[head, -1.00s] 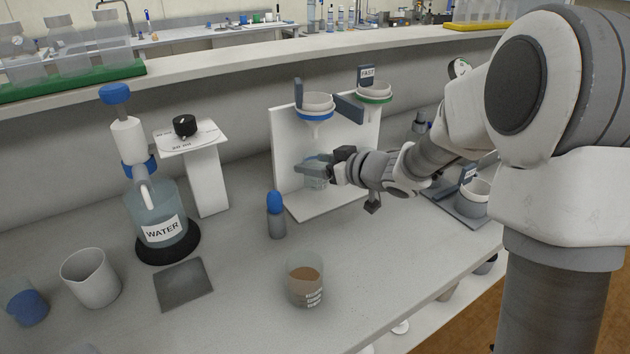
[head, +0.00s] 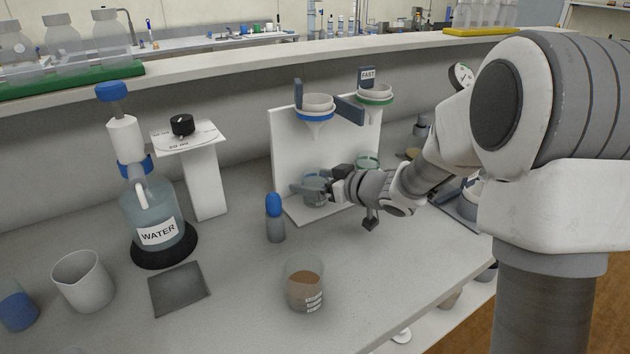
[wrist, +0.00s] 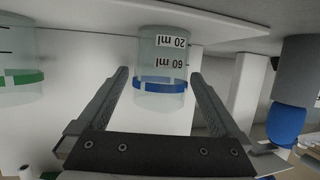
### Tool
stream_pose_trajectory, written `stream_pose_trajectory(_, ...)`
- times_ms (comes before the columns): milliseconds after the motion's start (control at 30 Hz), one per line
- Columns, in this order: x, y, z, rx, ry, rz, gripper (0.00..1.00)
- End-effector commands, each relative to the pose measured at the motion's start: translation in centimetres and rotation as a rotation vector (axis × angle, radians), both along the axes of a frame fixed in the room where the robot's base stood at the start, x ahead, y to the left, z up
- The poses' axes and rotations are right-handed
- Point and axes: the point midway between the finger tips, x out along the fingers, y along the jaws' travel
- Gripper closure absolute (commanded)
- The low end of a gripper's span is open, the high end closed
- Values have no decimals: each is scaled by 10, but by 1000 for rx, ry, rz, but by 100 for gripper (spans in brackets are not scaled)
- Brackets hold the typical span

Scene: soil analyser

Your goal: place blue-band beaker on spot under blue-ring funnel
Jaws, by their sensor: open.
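The blue-band beaker (head: 315,186) is clear and looks empty. It stands upright on the white stand's base (head: 300,212), below the blue-ring funnel (head: 315,112). In the wrist view, which is upside down, the blue-band beaker (wrist: 160,68) shows its blue band and volume marks. My gripper (head: 317,189) is open around it, with one finger on each side and gaps showing between fingers and glass. The fingers also show in the wrist view (wrist: 160,76). My gripper partly hides the beaker in the head view.
A green-band beaker (head: 367,160) stands under the green-ring funnel (head: 374,95), close to my wrist. A blue-capped grey bottle (head: 275,220) is left of the stand. A beaker of brown soil (head: 305,288) stands in front. The counter right of it is clear.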

Motion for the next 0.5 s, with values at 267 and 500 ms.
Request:
stream_pose_trajectory(267,-14,-16,14,-1,-1,-3,0)
stream_pose_trajectory(500,-49,-51,33,-1,-1,-4,0)
